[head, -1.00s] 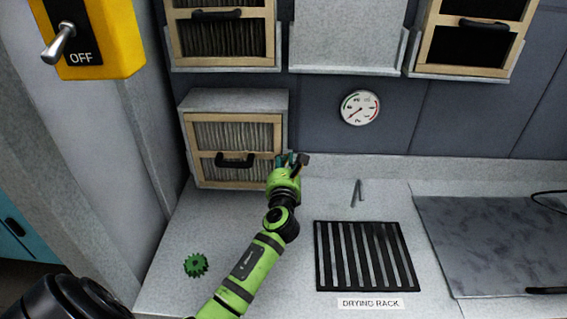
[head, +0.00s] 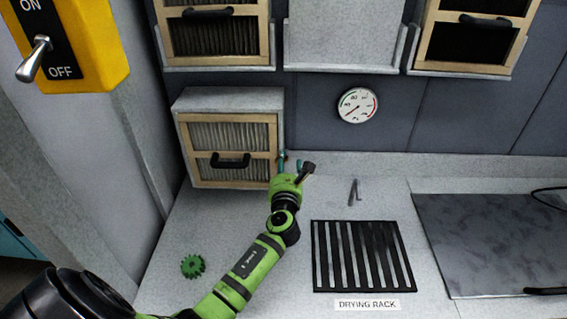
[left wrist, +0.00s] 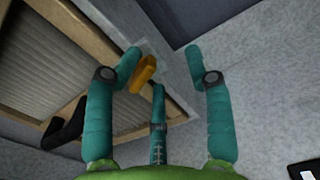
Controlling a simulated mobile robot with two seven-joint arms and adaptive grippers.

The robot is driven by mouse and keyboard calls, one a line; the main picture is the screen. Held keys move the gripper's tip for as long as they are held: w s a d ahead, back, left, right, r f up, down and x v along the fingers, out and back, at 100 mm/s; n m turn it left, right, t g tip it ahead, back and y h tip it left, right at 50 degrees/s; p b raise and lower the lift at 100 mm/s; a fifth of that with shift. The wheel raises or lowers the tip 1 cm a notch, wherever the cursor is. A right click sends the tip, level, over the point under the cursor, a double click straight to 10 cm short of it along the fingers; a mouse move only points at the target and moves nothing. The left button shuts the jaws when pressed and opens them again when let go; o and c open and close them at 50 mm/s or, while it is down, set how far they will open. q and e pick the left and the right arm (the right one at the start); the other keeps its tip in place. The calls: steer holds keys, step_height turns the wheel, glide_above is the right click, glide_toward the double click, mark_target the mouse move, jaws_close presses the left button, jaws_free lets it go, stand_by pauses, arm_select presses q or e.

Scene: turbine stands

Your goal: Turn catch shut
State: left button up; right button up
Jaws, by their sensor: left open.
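The catch is an orange-yellow tab (left wrist: 143,74) at the right edge of the wooden-framed filter (left wrist: 50,55) in the left wrist view. The filter sits in a grey housing (head: 228,99) on the counter in the head view; the catch is not discernible there. My left gripper (head: 291,162) is open beside the housing's lower right edge. In the left wrist view its teal fingers (left wrist: 164,52) are spread, with the catch between them, close to the left finger. I cannot tell whether they touch. My right gripper is not in view.
A black drying rack (head: 322,255), a small grey metal piece (head: 354,192) and a green gear (head: 193,266) lie on the counter. A dial gauge (head: 357,105) is on the wall. A yellow switch box (head: 105,45) stands at upper left. The counter around the gear is clear.

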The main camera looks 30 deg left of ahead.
arm_select(q)
steer(key=shift+o, duration=0.8)
steer(key=shift+s+a+r, duration=0.1)
steer(key=shift+s+r, duration=0.25)
steer(key=shift+a, duration=0.1)
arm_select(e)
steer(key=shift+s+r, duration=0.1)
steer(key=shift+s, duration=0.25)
arm_select(q)
steer(key=shift+p+v, duration=0.9)
steer(key=shift+v, duration=1.6)
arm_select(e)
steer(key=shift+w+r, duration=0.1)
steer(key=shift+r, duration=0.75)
